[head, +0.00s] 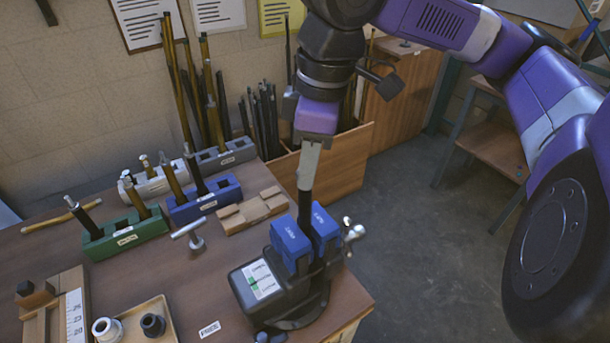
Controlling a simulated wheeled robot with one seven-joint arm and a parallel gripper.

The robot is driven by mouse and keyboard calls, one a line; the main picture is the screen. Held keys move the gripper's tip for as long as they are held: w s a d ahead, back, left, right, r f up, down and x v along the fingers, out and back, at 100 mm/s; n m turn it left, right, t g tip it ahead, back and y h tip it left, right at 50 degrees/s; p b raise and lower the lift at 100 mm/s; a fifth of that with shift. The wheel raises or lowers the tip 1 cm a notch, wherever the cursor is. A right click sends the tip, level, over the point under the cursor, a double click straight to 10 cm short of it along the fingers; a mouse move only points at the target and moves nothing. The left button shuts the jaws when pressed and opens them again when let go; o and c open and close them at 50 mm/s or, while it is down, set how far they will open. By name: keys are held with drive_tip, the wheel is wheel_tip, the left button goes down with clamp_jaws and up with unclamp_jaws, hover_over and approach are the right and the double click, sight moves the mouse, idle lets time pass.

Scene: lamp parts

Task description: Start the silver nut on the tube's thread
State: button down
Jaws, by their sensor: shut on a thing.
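A dark tube (304,204) stands upright between the blue jaws of the vise (270,291) at the table's front right corner. My gripper (306,184) points down from above, with its grey fingers right at the tube's top end. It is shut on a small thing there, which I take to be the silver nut. The fingers hide it, so I cannot make out its shape. The tube's thread is hidden too. I cannot tell whether nut and thread touch or how well they line up.
Green (126,236), blue (205,201) and grey racks holding rods stand at the back left. A silver T-shaped piece (190,234) and a wooden block (252,211) lie behind the vise. A tray (170,309) holds a white and a black ring.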

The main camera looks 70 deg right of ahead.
drive_tip(key=m, duration=0.2)
drive_tip(key=m+p, duration=0.1)
drive_tip(key=m, duration=0.1)
drive_tip(key=shift+s+a+f+h, duration=0.1)
drive_tip(key=shift+a+f+h, duration=0.05)
drive_tip(key=shift+h, duration=0.15)
drive_tip(key=shift+m, duration=0.3)
drive_tip(key=shift+m, duration=0.3)
drive_tip(key=c, duration=1.6)
unclamp_jaws()
drive_tip(key=shift+m+p, duration=0.3)
drive_tip(key=shift+m, duration=0.1)
drive_tip(key=o, duration=0.5)
